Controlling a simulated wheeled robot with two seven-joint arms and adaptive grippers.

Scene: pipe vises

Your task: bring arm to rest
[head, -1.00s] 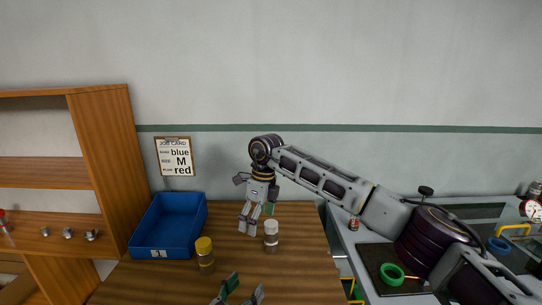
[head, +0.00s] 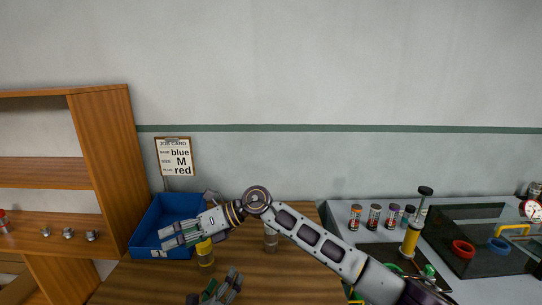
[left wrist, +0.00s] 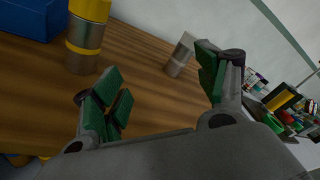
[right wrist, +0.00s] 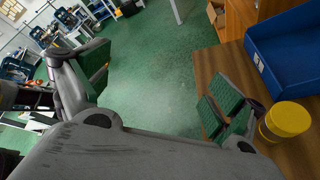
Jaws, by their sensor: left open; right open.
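My right gripper (head: 167,238) is open and empty, pointing left in front of the blue bin (head: 137,246) in the head view. In the right wrist view its fingers (right wrist: 155,80) are spread above green floor, with the bin (right wrist: 296,45) and the yellow-capped jar (right wrist: 289,120) to the right. My right arm crosses the table from the right. My left gripper (head: 221,288) is at the bottom of the head view. The left wrist view shows its fingers (left wrist: 160,75) apart and empty over the table.
The yellow-capped jar (head: 206,256) and a white-topped jar (head: 271,243), its top hidden by my right arm, stand on the wooden table (head: 305,275). A shelf (head: 105,170) is at the left. A grey bench (head: 470,205) with several small jars and rings is at the right.

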